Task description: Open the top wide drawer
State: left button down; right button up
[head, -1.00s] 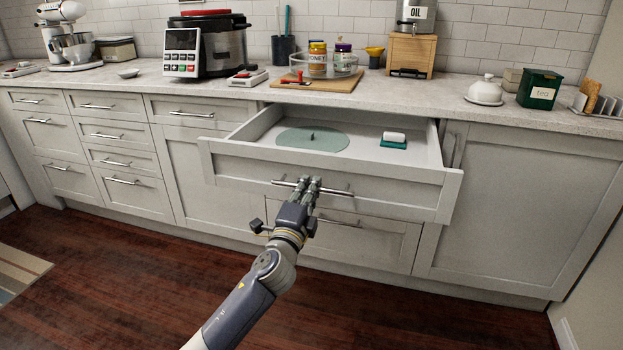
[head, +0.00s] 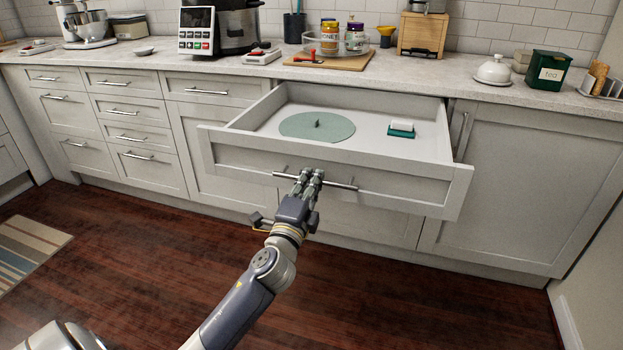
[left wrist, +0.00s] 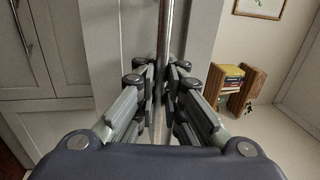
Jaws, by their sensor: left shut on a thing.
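The top wide drawer (head: 240,158) stands pulled out from the white cabinet in the head view. Its bar handle (head: 340,185) runs across the front panel. My left gripper (head: 311,176) is shut on that handle near its middle. In the left wrist view the fingers (left wrist: 160,85) close around the metal bar (left wrist: 162,35). Inside the drawer lie a round green lid (head: 317,127) with a small knob and a green and white block-like item (head: 401,130). My right gripper is not in view.
The counter (head: 440,84) above holds a cooker (head: 238,28), a board with jars (head: 329,62), a green tea tin (head: 548,70) and a white domed dish (head: 493,70). Closed drawers (head: 122,108) are at left. The wooden floor (head: 150,260) in front is clear, with a striped rug (head: 30,250) at left.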

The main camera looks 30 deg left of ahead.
pick_arm(q)
jog(key=c, duration=1.7)
grip_release()
jog(key=shift+w+f, duration=0.1)
jog(key=v, duration=1.2)
